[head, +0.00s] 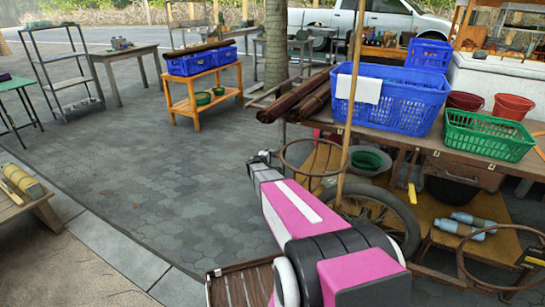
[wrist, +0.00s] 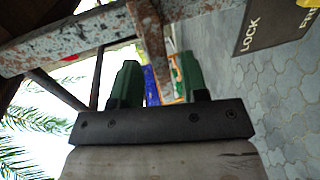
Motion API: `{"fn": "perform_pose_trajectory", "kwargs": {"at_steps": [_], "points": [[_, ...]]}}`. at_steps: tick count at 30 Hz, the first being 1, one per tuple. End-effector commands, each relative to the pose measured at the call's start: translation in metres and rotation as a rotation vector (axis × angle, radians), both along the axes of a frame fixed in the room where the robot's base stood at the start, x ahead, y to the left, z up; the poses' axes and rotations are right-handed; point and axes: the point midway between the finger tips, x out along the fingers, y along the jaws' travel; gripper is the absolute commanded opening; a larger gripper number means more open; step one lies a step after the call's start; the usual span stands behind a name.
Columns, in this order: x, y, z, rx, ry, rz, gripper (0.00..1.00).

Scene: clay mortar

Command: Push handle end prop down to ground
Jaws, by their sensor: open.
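In the wrist view, my gripper (wrist: 158,62) shows two green fingers, spread apart with nothing clamped between them. A narrow rusty bar (wrist: 150,45) with flaking paint comes down from the top of the view into the gap between the fingers. It may be the handle end prop, but I cannot tell for sure. I cannot tell whether it touches a finger. A wider rusty, paint-flaked beam (wrist: 60,42) crosses the upper left. In the head view my pink arm reaches forward beside the cart (head: 425,150), and the fingers are not clear there. I cannot pick out the prop there.
A dark plate (wrist: 272,25) lettered LOCK is at the wrist view's upper right. The cart carries a blue basket (head: 405,97) and a green basket (head: 488,135). Its wheel (head: 375,210) is right of my arm. Open paving (head: 150,170) lies to the left.

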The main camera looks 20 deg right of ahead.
Motion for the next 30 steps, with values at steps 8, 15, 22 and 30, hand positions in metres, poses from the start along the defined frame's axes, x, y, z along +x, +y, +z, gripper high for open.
{"fn": "perform_pose_trajectory", "kwargs": {"at_steps": [8,15,22,30], "points": [[0.018,-0.018,-0.006,-0.001,0.001,0.000,0.40],[0.018,-0.018,-0.005,0.000,0.000,0.000,0.34],[0.018,-0.018,-0.005,0.000,0.000,0.000,0.00],[0.019,-0.018,-0.028,0.001,0.002,-0.001,0.00]]}}
